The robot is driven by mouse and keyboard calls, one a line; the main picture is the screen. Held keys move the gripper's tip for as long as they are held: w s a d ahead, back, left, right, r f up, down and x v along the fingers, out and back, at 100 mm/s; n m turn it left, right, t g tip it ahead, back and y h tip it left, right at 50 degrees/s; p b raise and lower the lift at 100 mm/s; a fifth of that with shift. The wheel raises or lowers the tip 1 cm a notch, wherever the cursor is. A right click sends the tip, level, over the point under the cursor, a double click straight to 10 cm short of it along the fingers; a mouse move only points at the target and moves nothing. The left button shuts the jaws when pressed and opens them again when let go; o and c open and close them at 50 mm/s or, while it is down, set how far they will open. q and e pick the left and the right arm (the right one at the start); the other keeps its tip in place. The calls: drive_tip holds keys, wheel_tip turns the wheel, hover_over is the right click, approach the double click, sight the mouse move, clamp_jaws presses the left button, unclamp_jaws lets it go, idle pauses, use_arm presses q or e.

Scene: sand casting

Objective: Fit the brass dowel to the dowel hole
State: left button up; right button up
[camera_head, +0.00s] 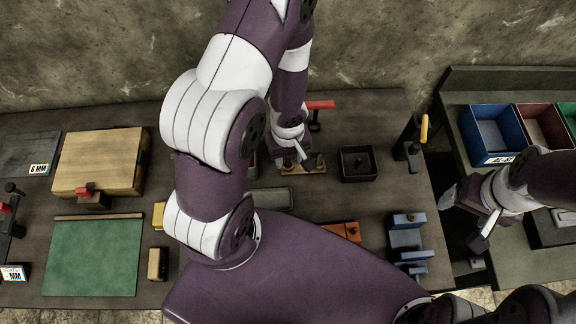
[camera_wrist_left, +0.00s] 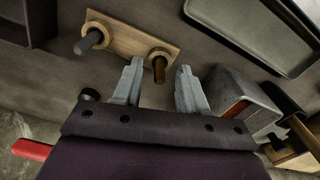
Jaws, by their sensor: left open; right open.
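The brass dowel (camera_wrist_left: 159,68) stands in a ringed seat on a small wooden board (camera_wrist_left: 128,36) in the left wrist view. A dark grey pin (camera_wrist_left: 91,41) stands in the board's other ring. In the head view the board is mostly hidden by my left arm. My left gripper (camera_head: 296,163) is open above the board; in the left wrist view its fingertips (camera_wrist_left: 160,72) appear on either side of the brass dowel, apart from it. My right gripper (camera_head: 463,220) is open and empty by the bench's right edge. I cannot make out the dowel hole.
A black open box (camera_head: 373,177) stands right of the board, and a grey tray (camera_head: 272,199) lies in front. Blue clamp-like blocks (camera_head: 407,240) stand farther right. A wooden block (camera_head: 98,160) and green mat (camera_head: 92,258) lie left. A blue bin (camera_head: 488,135) stands on the right bench.

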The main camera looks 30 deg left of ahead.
use_arm(q)
drive_tip(key=shift+f, duration=0.1)
clamp_jaws()
